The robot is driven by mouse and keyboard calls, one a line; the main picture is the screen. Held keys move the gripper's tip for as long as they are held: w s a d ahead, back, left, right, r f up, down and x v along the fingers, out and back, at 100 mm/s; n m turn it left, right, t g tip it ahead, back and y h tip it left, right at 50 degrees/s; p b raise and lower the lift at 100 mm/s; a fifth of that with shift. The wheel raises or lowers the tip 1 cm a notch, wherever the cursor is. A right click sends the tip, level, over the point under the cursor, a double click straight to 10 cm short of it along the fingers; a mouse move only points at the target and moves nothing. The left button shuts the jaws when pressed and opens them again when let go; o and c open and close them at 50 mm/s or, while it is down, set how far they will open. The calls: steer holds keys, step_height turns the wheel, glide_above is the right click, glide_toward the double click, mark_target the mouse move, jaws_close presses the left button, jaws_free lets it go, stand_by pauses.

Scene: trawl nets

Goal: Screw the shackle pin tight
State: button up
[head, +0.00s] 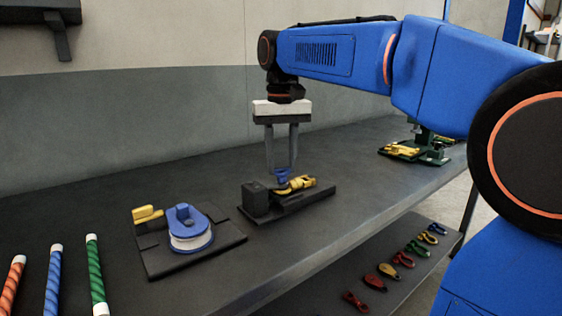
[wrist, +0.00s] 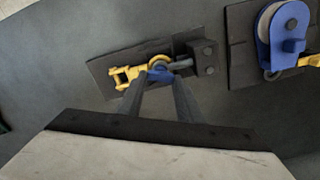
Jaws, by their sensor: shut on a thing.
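My gripper (head: 282,168) points straight down, its two fingers shut on a small blue piece (head: 282,176) that appears to be the shackle pin's head.
A blue and white pulley block (head: 188,228) with a yellow fitting (head: 147,214) lies on a plate to the left. A green fixture (head: 424,145) stands at the far right. Several coloured shackles (head: 403,259) lie on the lower shelf.

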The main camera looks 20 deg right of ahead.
steer(key=m, duration=0.4)
steer(key=shift+d+r+m, duration=0.1)
steer(key=shift+d+m, duration=0.05)
steer(key=shift+m, duration=0.15)
steer(key=m, duration=0.3)
steer(key=shift+m, duration=0.4)
steer(key=m, duration=0.4)
steer(key=shift+s+d, duration=0.1)
steer(key=m, duration=0.4)
steer(key=shift+s, duration=0.1)
steer(key=m, duration=0.7)
steer(key=shift+s, duration=0.15)
steer(key=m, duration=0.3)
steer(key=shift+m, duration=0.4)
steer(key=shift+s+a+m, duration=0.1)
steer(key=shift+a+m, duration=0.1)
steer(key=shift+m, duration=1.7)
